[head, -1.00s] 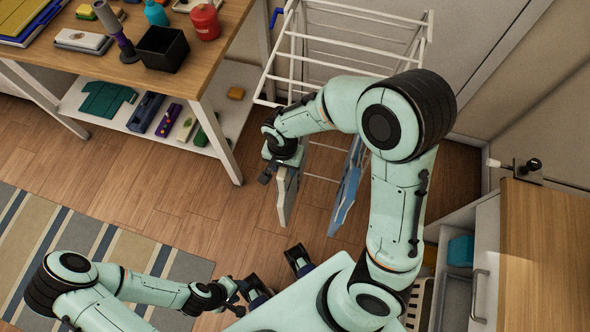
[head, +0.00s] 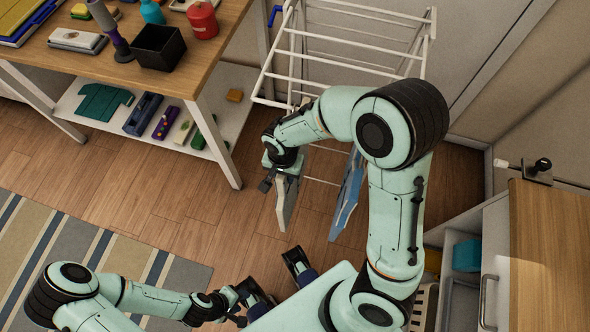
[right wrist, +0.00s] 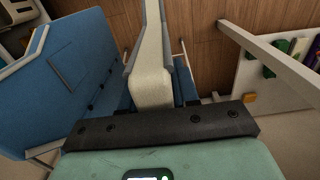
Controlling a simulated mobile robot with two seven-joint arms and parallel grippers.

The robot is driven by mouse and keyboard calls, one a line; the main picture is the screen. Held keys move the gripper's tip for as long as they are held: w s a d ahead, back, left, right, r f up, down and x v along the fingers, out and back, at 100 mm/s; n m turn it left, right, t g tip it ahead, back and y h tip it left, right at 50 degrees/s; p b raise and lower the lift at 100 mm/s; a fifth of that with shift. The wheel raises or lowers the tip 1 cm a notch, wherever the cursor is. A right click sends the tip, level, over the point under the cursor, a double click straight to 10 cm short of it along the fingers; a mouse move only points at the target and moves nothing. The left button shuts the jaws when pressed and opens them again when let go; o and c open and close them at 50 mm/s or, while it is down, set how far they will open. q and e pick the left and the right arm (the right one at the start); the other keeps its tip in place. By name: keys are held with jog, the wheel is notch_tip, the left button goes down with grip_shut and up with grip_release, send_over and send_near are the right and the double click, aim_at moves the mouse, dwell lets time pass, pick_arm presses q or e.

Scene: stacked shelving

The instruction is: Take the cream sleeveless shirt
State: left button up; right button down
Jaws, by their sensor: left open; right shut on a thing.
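The cream sleeveless shirt (head: 288,203) hangs down as a flat panel from my right gripper (head: 279,172), in front of the drying rack. In the right wrist view the shirt (right wrist: 152,75) stands edge-on at the middle of the gripper, with a grey side strip. My right gripper is shut on it. A blue garment (head: 347,193) hangs to its right, partly behind my right arm; it fills the left of the right wrist view (right wrist: 75,80). My left gripper (head: 236,303) is open and low, near my base, with no garment in it.
A white drying rack (head: 340,68) stands behind my right arm. A wooden table (head: 208,65) with a lower shelf (head: 75,106) holding small items is at left. A wooden-topped cabinet (head: 550,250) is at right. The wood floor (head: 180,205) and striped rug (head: 60,240) are clear.

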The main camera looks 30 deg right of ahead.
jog(key=shift+r, duration=0.1)
jog(key=shift+r+p, duration=0.95)
jog(key=shift+r, duration=0.25)
jog(key=shift+r+p, duration=0.9)
jog(key=shift+r, duration=0.15)
jog(key=shift+s+a, duration=0.1)
jog(key=shift+a, duration=0.05)
